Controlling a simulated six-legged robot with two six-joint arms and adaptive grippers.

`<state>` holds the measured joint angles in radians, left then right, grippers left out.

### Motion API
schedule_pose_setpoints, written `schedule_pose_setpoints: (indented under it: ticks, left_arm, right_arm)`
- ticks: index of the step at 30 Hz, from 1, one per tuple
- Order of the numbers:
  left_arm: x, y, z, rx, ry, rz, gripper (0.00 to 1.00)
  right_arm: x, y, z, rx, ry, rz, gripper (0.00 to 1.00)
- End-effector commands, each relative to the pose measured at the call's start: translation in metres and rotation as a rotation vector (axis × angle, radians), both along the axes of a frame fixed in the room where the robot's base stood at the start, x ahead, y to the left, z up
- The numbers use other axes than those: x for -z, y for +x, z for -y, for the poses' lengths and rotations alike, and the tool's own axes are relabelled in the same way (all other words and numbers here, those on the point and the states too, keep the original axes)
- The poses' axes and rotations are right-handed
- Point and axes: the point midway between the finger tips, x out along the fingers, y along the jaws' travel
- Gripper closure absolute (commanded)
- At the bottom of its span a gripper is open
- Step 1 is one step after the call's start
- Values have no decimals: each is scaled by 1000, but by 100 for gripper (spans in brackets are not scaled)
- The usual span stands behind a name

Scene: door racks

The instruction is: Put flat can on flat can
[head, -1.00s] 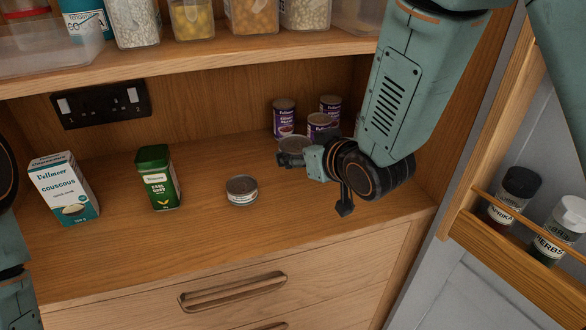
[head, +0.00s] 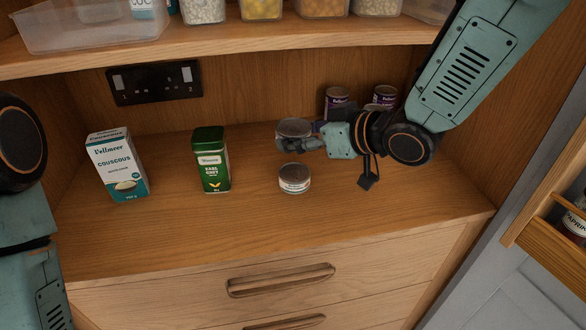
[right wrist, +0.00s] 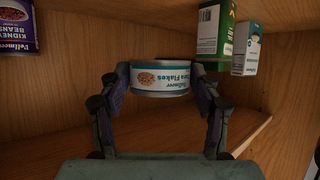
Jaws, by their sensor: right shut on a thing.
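One flat can (head: 294,179) stands upright on the wooden counter, right of the green tea tin. My right gripper (head: 300,140) is shut on a second flat can (head: 294,127), holding it raised behind and above the standing one in the head view. In the right wrist view the held flat can (right wrist: 161,78) sits between the two fingers, its tuna flakes label upside down in the picture. The standing can does not show there. My left arm shows at the left edge of the head view, but its gripper is out of frame.
A green tea tin (head: 211,160) and a couscous box (head: 118,165) stand on the counter to the left. Purple-labelled cans (head: 337,102) stand behind my right gripper. A shelf (head: 230,48) with containers hangs above. The front counter is clear.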

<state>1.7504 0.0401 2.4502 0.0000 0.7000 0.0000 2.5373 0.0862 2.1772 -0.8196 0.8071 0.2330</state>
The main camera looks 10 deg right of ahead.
Motion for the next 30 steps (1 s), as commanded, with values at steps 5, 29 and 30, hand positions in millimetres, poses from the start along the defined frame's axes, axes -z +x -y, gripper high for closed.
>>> schedule_pose_setpoints:
  ticks: [5, 29, 30]
  left_arm:
    - [9, 0, 0, 0, 0, -1, 60]
    - [19, 0, 0, 0, 0, 0, 60]
    - [19, 0, 0, 0, 0, 0, 60]
  right_arm:
    - [31, -1, 2, 3, 2, -3, 70]
    - [77, 2, -3, 0, 1, 0, 70]
    - [78, 2, -3, 0, 1, 0, 70]
